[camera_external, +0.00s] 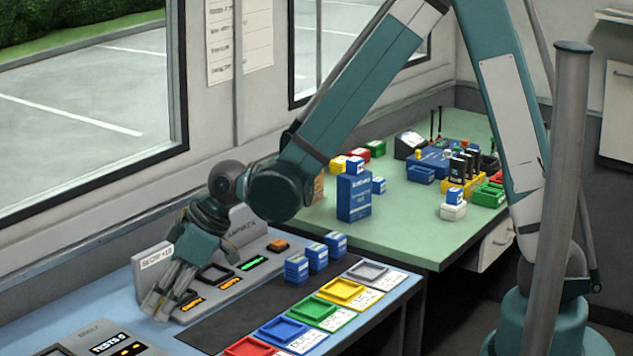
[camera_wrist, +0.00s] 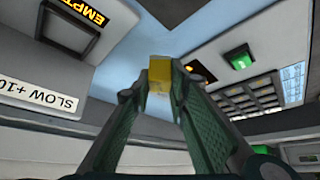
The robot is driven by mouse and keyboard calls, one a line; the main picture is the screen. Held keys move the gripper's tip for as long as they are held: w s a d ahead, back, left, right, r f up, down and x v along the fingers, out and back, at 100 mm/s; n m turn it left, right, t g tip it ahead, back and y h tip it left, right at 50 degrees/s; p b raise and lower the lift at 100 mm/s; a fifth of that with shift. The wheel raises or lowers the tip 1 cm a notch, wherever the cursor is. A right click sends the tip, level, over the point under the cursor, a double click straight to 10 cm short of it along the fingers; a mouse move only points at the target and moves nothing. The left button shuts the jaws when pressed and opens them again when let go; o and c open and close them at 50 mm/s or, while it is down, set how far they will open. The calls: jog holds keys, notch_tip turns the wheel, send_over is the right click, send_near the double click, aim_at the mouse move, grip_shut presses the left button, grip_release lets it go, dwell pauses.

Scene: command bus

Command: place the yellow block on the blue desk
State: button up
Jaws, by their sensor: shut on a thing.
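My gripper (camera_external: 162,300) points down at the left part of the blue desk (camera_external: 95,295). In the wrist view, my gripper (camera_wrist: 158,88) is shut on a yellow block (camera_wrist: 159,70) between its fingertips. The blue desk (camera_wrist: 130,50) shows behind the block there. I cannot tell whether the block touches the desk. In the external view the fingers hide the block.
A grey panel with lit displays (camera_external: 215,285) stands just right of my gripper. Another console (camera_external: 105,342) is in front. Coloured trays (camera_external: 311,308) and several blue boxes (camera_external: 317,256) lie to the right. A green desk (camera_external: 400,225) with many blocks is behind.

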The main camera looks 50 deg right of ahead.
jog(key=shift+f, duration=0.2)
jog(key=shift+f+b, duration=0.5)
jog(key=shift+f, duration=1.25)
jog(key=shift+f, duration=0.15)
jog(key=o, duration=0.9)
jog(key=shift+o, duration=0.2)
jog(key=shift+v, duration=0.9)
jog(key=p+v, duration=0.2)
jog(key=v, duration=0.8)
jog(key=shift+r+p, duration=0.25)
jog(key=shift+p, duration=0.1)
jog(key=shift+d, duration=0.1)
